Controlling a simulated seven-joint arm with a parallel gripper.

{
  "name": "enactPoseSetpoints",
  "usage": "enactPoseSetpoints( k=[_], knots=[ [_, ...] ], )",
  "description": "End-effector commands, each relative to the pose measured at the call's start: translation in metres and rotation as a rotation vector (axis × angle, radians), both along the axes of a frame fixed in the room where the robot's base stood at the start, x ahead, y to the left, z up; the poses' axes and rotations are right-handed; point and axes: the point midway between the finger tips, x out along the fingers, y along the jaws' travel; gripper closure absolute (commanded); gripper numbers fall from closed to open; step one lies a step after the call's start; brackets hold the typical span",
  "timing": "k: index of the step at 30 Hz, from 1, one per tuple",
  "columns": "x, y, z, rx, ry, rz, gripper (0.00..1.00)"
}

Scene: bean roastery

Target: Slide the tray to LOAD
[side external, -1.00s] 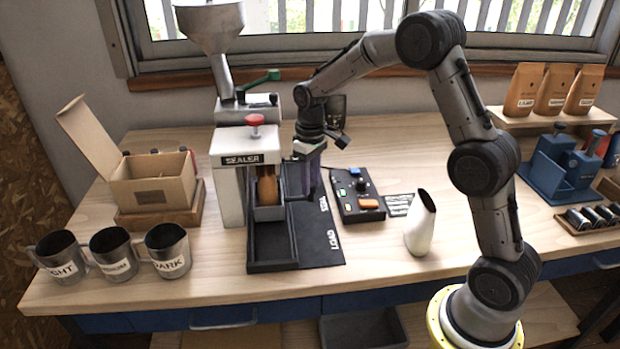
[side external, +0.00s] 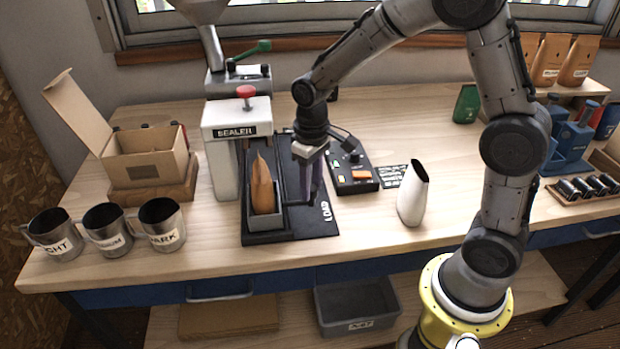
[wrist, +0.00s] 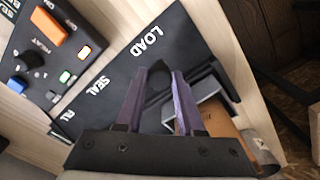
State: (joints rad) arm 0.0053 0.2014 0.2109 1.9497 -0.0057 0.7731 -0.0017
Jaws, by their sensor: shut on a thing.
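The small grey tray (side external: 265,222) sits at the front end of its dark track (side external: 252,239), beside the LOAD lettering (side external: 327,211), clear in front of the sealer (side external: 237,125). A brown bag (side external: 262,188) stands upright in it. My gripper (side external: 306,196) is at the tray's right side, low over the dark plate. In the wrist view my gripper (wrist: 157,85) has its two purple fingers shut on a dark handle (wrist: 158,78) beside the tray (wrist: 206,108). The handle's join to the tray is hidden.
A control box (side external: 350,172) with buttons and a knob lies just right of the plate. A white pitcher (side external: 412,200) stands further right. Several labelled metal cups (side external: 108,230) and an open carton (side external: 147,160) are on the left. The table's front edge is close to the track.

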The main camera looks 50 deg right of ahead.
Motion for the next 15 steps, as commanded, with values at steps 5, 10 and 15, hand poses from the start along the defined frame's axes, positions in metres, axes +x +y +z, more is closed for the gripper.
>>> enactPoseSetpoints(
  k=[5, 10, 15],
  knots=[
    [-0.0019, 0.0043, 0.0019, 0.008, 0.004, -0.002, 1.0],
    [-0.0024, 0.0046, 0.0016, 0.008, 0.006, 0.0, 0.49],
    [-0.0023, 0.0034, 0.0008, 0.006, 0.007, 0.0, 0.33]
  ],
)
